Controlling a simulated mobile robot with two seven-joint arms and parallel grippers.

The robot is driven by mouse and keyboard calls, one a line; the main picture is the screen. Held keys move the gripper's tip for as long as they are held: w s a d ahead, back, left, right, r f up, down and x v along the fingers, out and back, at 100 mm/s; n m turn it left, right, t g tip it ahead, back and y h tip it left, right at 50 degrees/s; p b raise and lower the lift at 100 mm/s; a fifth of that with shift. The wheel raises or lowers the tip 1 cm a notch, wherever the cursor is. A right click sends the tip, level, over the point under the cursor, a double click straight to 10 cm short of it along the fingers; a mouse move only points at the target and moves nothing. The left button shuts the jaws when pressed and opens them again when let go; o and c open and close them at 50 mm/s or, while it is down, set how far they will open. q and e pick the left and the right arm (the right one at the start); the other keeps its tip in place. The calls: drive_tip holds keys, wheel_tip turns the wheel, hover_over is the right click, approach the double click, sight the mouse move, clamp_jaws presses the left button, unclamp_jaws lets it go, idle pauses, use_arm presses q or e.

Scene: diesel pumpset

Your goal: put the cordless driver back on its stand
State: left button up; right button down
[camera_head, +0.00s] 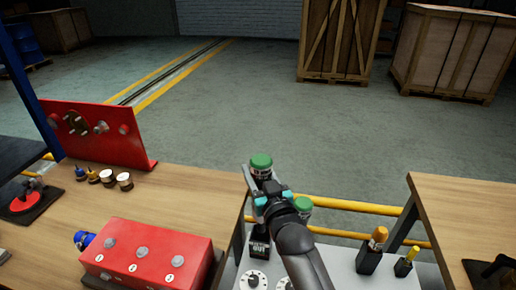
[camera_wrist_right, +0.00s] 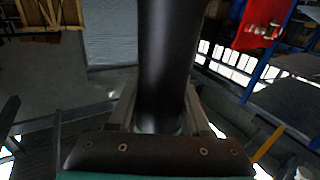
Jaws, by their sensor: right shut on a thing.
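My right gripper (camera_head: 258,183) reaches up from the lower middle of the head view. It is shut on a dark thing with a green cap, probably the cordless driver (camera_head: 261,162), held above the gap between the benches. In the right wrist view a thick black cylinder (camera_wrist_right: 163,65) stands between the fingers, its lower end hidden. Another green round part (camera_head: 302,204) shows beside the wrist; I cannot tell what it belongs to. A black block with white lettering (camera_head: 260,246) stands just below the gripper; I cannot tell whether it is the stand. My left gripper is not in view.
A red box with knobs (camera_head: 150,256) and a red upright panel (camera_head: 95,132) stand on the left wooden bench (camera_head: 205,190). Black holders with an orange handle (camera_head: 378,236) and a yellow handle (camera_head: 411,254) stand on the pale surface. A yellow rail (camera_head: 350,206) runs behind.

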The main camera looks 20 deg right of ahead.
drive_tip(key=shift+w+d+r, duration=0.3)
drive_tip(key=shift+w+r, duration=0.05)
drive_tip(key=shift+w, duration=0.15)
drive_tip(key=shift+w+d+r, duration=0.3)
drive_tip(key=shift+w+r, duration=0.05)
drive_tip(key=shift+w, duration=0.1)
drive_tip(key=shift+p, duration=0.3)
wheel_tip(320, 180, down, 13)
drive_tip(key=b, duration=0.8)
drive_tip(key=shift+p, duration=0.35)
idle(0.5)
